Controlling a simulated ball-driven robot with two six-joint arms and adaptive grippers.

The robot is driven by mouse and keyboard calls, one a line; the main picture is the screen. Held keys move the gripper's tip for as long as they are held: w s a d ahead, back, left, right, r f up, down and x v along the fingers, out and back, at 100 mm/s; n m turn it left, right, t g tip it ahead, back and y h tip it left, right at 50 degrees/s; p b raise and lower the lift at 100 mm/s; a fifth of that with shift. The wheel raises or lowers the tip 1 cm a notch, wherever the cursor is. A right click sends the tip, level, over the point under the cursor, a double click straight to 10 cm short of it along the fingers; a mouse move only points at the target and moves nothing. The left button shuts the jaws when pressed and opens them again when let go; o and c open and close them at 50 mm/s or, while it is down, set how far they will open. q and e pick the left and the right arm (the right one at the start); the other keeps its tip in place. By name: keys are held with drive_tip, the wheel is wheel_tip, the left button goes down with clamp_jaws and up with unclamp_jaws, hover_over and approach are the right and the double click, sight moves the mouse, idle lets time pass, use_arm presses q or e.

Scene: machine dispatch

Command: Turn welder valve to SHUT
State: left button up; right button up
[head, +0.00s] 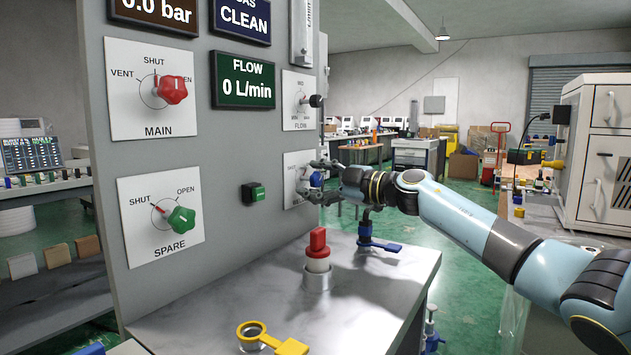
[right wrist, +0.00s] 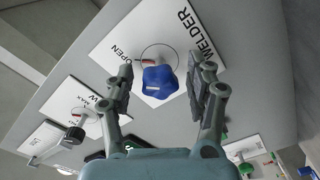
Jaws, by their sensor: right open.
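The welder valve's blue lobed knob (right wrist: 160,80) sits on a white plate (right wrist: 110,38) lettered WELDER and OPEN in the right wrist view. A short red mark shows beside the knob, on the side toward OPEN. No SHUT lettering is readable there. My right gripper (right wrist: 162,78) is open, with one finger on each side of the knob and visible gaps to it. In the head view my right gripper (head: 318,182) is at the panel, partly covering the blue knob (head: 316,179) and its plate. My left gripper is not in view.
MAIN red knob (head: 171,90), SPARE green knob (head: 181,220) and FLOW black knob (head: 316,101) are on the same grey panel (head: 230,150). A green button (head: 257,193) is left of the welder plate. A red-capped fitting (head: 318,255) and blue-handled valve (head: 378,246) stand below.

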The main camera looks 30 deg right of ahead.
drive_tip(key=shift+c, duration=0.2)
clamp_jaws()
